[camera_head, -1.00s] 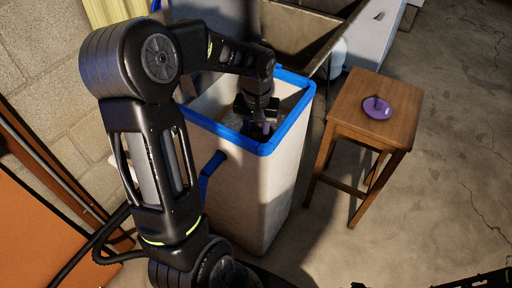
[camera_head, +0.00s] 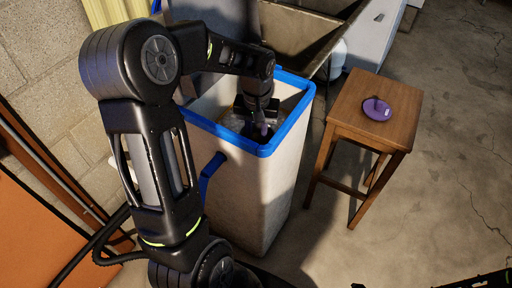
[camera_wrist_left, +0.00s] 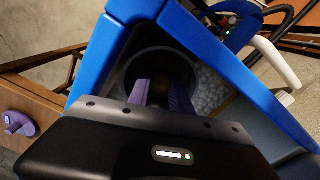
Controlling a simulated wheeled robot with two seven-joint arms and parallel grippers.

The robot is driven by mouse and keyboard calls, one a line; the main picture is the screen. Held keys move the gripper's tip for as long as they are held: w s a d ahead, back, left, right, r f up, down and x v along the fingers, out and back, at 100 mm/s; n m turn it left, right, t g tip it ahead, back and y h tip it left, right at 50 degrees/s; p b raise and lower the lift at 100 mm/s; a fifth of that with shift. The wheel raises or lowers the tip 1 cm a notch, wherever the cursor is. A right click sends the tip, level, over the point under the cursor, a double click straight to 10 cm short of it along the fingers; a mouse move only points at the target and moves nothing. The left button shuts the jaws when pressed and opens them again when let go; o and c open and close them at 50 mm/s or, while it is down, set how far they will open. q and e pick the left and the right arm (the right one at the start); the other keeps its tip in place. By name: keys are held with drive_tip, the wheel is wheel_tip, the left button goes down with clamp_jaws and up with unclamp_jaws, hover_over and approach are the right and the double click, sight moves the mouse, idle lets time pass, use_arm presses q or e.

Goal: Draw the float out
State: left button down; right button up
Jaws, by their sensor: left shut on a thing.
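The water softener tank (camera_head: 255,190) is a tall pale bin with a blue rim, open at the top. My left gripper (camera_head: 262,130) reaches down inside the rim. In the left wrist view, its two purple-looking fingers (camera_wrist_left: 164,98) point into a dark round well (camera_wrist_left: 160,62) in the tank. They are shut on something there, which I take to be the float. The float is mostly hidden by the fingers and the well's shadow.
A wooden stool (camera_head: 365,108) stands right of the tank with a purple cap (camera_head: 377,109) on it. White pellets (camera_wrist_left: 222,85) lie beside the well. A sink basin (camera_head: 305,30) stands behind. The floor at the right is clear.

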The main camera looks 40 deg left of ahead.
use_arm(q)
drive_tip(key=shift+r, duration=0.25)
wheel_tip(320, 180, up, 3)
drive_tip(key=p, duration=0.2)
drive_tip(key=shift+r+p, duration=0.2)
drive_tip(key=shift+p, duration=0.2)
wheel_tip(320, 180, up, 7)
drive_tip(key=p, duration=0.5)
wheel_tip(320, 180, up, 8)
drive_tip(key=p, duration=0.4)
drive_tip(key=shift+p, duration=0.3)
idle(0.3)
